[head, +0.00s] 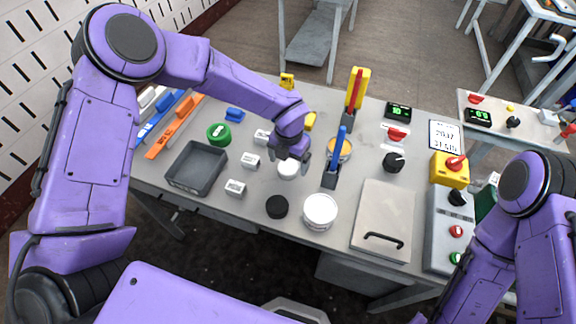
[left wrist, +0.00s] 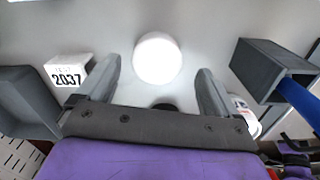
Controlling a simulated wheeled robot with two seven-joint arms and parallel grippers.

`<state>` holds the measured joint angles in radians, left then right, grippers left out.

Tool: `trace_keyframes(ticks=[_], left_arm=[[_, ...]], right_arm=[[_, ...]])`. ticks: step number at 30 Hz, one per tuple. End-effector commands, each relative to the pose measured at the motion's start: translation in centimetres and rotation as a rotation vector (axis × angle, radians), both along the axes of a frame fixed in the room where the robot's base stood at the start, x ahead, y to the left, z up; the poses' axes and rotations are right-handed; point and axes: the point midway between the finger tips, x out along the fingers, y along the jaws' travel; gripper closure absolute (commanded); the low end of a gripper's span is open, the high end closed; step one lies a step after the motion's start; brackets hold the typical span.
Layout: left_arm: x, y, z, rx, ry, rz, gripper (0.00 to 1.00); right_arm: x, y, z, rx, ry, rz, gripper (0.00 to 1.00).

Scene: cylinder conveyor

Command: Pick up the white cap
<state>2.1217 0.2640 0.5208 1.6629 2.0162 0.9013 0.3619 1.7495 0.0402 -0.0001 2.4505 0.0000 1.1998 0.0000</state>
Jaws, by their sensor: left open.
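The white cap (head: 288,171) is a round white disc lying on the grey table near the middle. In the left wrist view the white cap (left wrist: 157,59) shows in full, just beyond and between the fingertips. My left gripper (head: 291,156) is open and hangs over the table at the cap. Its two grey fingers (left wrist: 160,77) are spread to either side of the cap, and no contact shows. In the head view the gripper covers part of the cap's far side. My right arm comes in at the right, but its gripper is out of frame.
A blue lever in a grey holder (head: 329,179) stands close on the right. A white-lidded jar (head: 320,211) and a black cap (head: 277,207) lie nearer the front. White labelled blocks (head: 250,160) and a grey tray (head: 196,168) are on the left.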

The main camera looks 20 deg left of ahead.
Motion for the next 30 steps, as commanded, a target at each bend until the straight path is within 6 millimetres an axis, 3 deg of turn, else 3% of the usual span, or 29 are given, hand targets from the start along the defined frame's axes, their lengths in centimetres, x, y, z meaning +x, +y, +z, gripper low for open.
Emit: trace_keyframes(ticks=[1,6,12,15,18,26,30], left_arm=[[0.0,0.1,-0.5,0.003,0.004,0.0,0.06],[0.1,0.2,-2.7,0.001,0.001,0.003,0.06],[0.1,0.2,-2.8,0.0,0.0,0.004,0.06],[0.1,0.3,-2.8,0.0,0.0,0.004,0.39],[0.1,0.3,-2.8,0.0,0.0,0.004,0.65],[0.0,0.3,-2.7,0.001,0.001,0.005,0.66],[0.2,0.3,-1.0,-0.002,-0.003,0.006,0.66]], right_arm=[[0.0,0.0,1.1,0.0,-0.001,0.0,1.0],[0.1,0.0,1.1,0.0,-0.001,0.0,1.0],[0.0,0.0,1.0,0.0,-0.001,0.0,1.0],[0.0,0.0,1.0,0.0,-0.001,0.0,1.0],[0.0,0.0,1.0,0.0,-0.001,0.0,1.0],[0.0,0.0,0.9,0.0,-0.001,0.0,1.0],[0.0,0.0,0.3,0.0,-0.001,0.0,1.0]])
